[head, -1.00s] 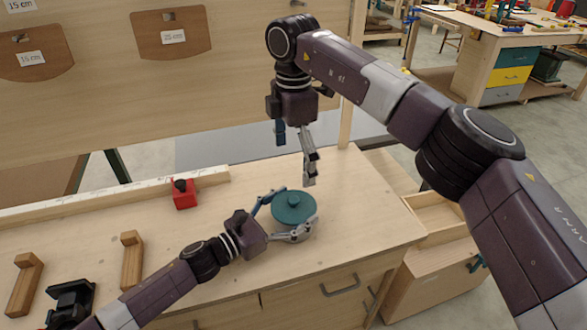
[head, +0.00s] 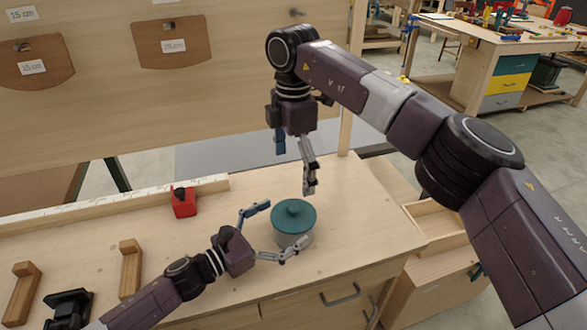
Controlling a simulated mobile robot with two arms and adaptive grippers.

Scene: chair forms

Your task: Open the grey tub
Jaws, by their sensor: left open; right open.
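The grey tub (head: 293,240) stands upright on the workbench, with a round teal lid (head: 294,216) with a knob on top of it. Most of the tub's wall is hidden under the lid and behind a finger. My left gripper (head: 277,231) is open at the tub's left side, one finger behind-left and the other in front of it; I cannot tell whether they touch it. My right gripper (head: 296,172) is open and empty, pointing down above and behind the lid, apart from it.
A red block with a black knob (head: 183,203) sits near the wooden rail (head: 110,205). Wooden L-shaped pieces (head: 130,270) and a black device (head: 68,308) are at left. An open drawer (head: 437,226) is at right. The bench right of the tub is clear.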

